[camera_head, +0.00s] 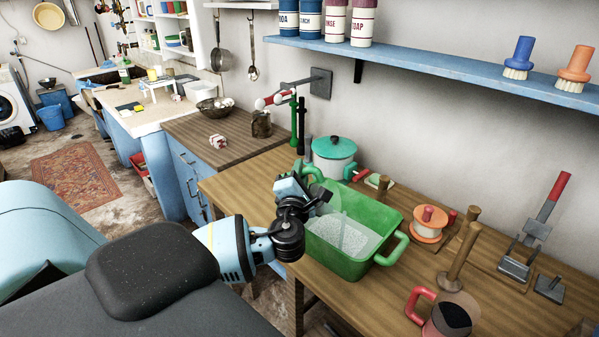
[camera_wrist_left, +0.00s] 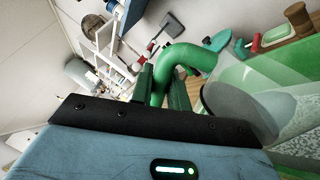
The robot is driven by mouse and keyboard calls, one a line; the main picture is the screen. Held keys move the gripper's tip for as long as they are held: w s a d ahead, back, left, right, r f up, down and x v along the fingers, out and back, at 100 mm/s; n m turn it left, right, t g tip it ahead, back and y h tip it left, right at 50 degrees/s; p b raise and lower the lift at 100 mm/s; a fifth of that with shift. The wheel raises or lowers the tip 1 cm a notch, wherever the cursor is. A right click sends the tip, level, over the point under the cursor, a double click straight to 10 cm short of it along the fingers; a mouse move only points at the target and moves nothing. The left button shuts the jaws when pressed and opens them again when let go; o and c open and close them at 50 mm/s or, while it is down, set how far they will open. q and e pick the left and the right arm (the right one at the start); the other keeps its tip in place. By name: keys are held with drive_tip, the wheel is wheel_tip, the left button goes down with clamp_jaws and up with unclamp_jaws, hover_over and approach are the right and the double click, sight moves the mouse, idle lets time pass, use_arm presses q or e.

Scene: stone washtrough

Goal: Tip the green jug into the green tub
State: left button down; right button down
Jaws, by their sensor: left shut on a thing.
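The green tub (camera_head: 364,267) stands on the wooden table, with speckled whitish contents inside. My left gripper (camera_head: 308,193) is at the tub's left end. In the left wrist view the gripper (camera_wrist_left: 162,92) is shut on a curved green handle (camera_wrist_left: 182,57), which I take to be the green jug's. A clear, greyish body (camera_wrist_left: 238,103) beside the handle looks tilted over the tub, which is behind it in the left wrist view (camera_wrist_left: 290,80). The jug's outline is hard to make out in the head view. I cannot tell whether anything is flowing. My right gripper is not in view.
A white pot with a teal lid (camera_head: 334,152) stands close behind the tub. An orange-and-white spool (camera_head: 429,224), a wooden peg (camera_head: 458,258) and a red-handled mug (camera_head: 450,316) stand to its right. A blue shelf (camera_head: 450,70) runs above.

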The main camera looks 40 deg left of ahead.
sight(316, 175)
use_arm(q)
drive_tip(key=shift+w+d+f+m+t, duration=0.15)
drive_tip(key=shift+w+d+m+t, duration=0.2)
drive_tip(key=shift+d+m, duration=0.55)
drive_tip(key=shift+a, duration=0.2)
idle(0.6)
drive_tip(key=shift+w+d+m+h, duration=0.3)
drive_tip(key=shift+d+m, duration=0.15)
drive_tip(key=shift+m, duration=0.2)
drive_tip(key=shift+w+d+m+h, duration=0.2)
drive_tip(key=shift+d+m+h, duration=0.1)
drive_tip(key=shift+d+m, duration=0.25)
